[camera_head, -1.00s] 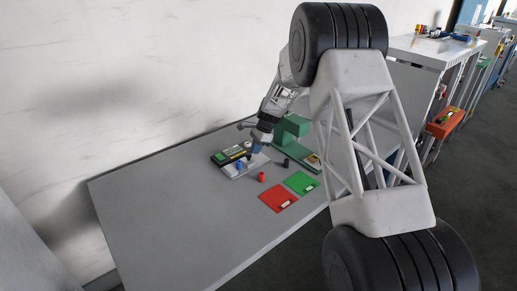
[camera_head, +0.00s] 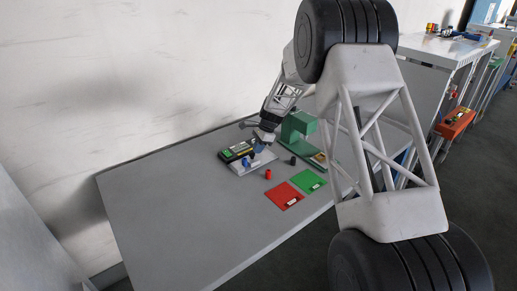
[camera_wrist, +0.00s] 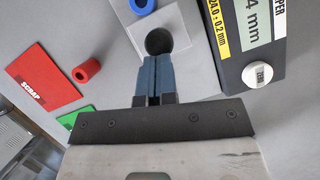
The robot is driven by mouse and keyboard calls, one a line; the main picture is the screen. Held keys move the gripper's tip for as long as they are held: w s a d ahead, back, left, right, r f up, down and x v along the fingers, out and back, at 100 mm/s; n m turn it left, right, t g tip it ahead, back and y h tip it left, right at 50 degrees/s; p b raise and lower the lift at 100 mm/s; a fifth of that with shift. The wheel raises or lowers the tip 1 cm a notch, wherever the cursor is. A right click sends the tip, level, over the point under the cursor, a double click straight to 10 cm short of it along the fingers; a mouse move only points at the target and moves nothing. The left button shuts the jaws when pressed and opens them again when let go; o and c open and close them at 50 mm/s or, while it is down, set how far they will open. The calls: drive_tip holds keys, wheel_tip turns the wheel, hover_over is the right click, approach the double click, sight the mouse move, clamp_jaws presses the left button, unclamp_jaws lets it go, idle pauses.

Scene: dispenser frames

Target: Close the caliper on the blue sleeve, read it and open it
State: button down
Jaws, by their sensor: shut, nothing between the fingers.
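My gripper (camera_head: 260,147) is shut and empty over the white plate beside the caliper; its blue fingertips (camera_wrist: 155,75) show in the wrist view. A dark round piece (camera_wrist: 158,41) is right at the fingertips; I cannot tell whether they touch it. The caliper (camera_head: 236,151) is a dark body with a display; its yellow label (camera_wrist: 217,20) reads "24.0 ± 0.2 mm". The display (camera_wrist: 254,22) is cut off and shows "4 mm". A white button (camera_wrist: 257,74) sits on the caliper body. The blue sleeve (camera_head: 246,162) stands by the caliper, partly cut off in the wrist view (camera_wrist: 142,5).
A red sleeve (camera_head: 268,174) and a black piece (camera_head: 293,160) stand on the table. A red "SCRAP" mat (camera_head: 284,195) and a green mat (camera_head: 308,180) lie in front. A green stand (camera_head: 298,127) is behind. The table's left side (camera_head: 165,205) is clear.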

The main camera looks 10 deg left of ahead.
drive_tip(key=shift+d+f, duration=0.1)
drive_tip(key=shift+w+d, duration=0.35)
drive_tip(key=shift+d, duration=0.1)
drive_tip(key=d, duration=0.1)
drive_tip(key=w+d, duration=0.1)
drive_tip(key=shift+w+d, duration=0.25)
drive_tip(key=shift+d, duration=0.1)
drive_tip(key=v, duration=1)
drive_tip(key=shift+a, duration=0.15)
drive_tip(key=c, duration=1.8)
unclamp_jaws()
drive_tip(key=shift+s, duration=0.1)
drive_tip(key=shift+c, duration=0.2)
drive_tip(key=shift+o, duration=2.4)
drive_tip(key=shift+a, duration=0.35)
drive_tip(key=o, duration=0.5)
drive_tip(key=s+a+f+n+g+h, duration=0.1)
drive_tip(key=a+f+n, duration=0.2)
drive_tip(key=a+n, duration=0.2)
drive_tip(key=shift+s+a, duration=0.35)
drive_tip(key=shift+a, duration=0.1)
drive_tip(key=shift+s+a+f+n+g+h, duration=0.15)
drive_tip(key=shift+a+n+g+h, duration=0.15)
drive_tip(key=shift+a+n+g, duration=0.15)
